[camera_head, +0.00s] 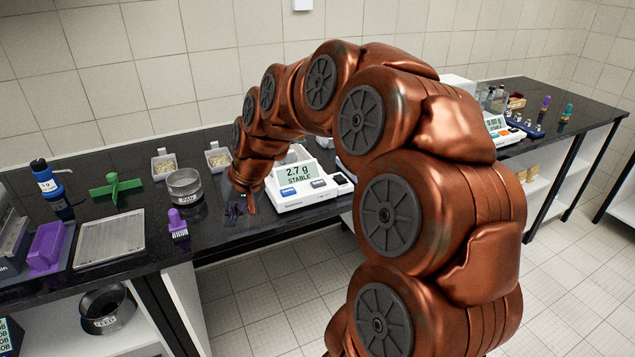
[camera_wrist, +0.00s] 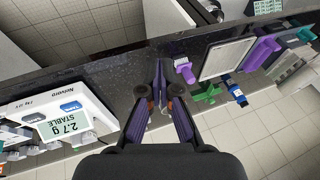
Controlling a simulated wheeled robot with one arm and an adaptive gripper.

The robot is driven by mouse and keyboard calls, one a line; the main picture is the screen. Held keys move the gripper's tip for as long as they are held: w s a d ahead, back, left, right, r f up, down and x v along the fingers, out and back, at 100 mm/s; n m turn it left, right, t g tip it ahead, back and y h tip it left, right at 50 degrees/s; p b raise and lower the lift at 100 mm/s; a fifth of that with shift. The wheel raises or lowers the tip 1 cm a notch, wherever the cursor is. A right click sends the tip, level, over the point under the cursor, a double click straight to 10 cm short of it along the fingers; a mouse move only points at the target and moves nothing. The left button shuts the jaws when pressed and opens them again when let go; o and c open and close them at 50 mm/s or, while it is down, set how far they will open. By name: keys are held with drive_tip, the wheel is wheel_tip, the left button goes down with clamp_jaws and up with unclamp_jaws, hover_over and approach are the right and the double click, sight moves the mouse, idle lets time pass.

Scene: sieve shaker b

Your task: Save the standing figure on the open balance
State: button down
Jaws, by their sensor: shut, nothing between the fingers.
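The near white balance (camera_head: 292,205) stands on the black bench. Its display (camera_head: 297,172) reads 2.7 g with STABLE under it. Its front has a blue button (camera_head: 287,191) and darker buttons to the right. In the wrist view the balance lies at the left, with the display (camera_wrist: 65,125) upside down and the blue button (camera_wrist: 71,106) showing. My gripper (camera_head: 240,207) hangs over the bench just left of the balance, apart from its buttons. In the wrist view my gripper (camera_wrist: 160,65) points down with its fingers together and empty. My arm hides part of the balance's pan area.
A second balance (camera_head: 496,124) reading 0.00 g stands farther right. A purple-handled brush (camera_head: 178,224), a steel pan (camera_head: 185,186), small white trays (camera_head: 164,164), a green cross-shaped piece (camera_head: 115,188) and a flat tray (camera_head: 110,239) lie left of my gripper. The bench's front edge is close.

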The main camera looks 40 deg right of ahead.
drive_tip(key=w+d+m+t, duration=0.2)
drive_tip(key=w+d, duration=0.4)
drive_tip(key=d, duration=0.3)
drive_tip(key=m+t+h, duration=0.3)
drive_tip(key=m+h, duration=0.1)
drive_tip(key=m, duration=0.2)
hover_over(320, 183)
drive_tip(key=shift+p, duration=0.4)
drive_tip(key=shift+f, duration=0.15)
wheel_tip(320, 183, down, 7)
drive_tip(key=shift+a+r+b, duration=0.1)
drive_tip(key=shift+b, duration=1.1)
drive_tip(key=shift+f+b, duration=0.55)
drive_tip(key=shift+f, duration=0.3)
drive_tip(key=shift+f, duration=0.1)
drive_tip(key=shift+f+b, duration=0.35)
drive_tip(key=shift+b, duration=0.15)
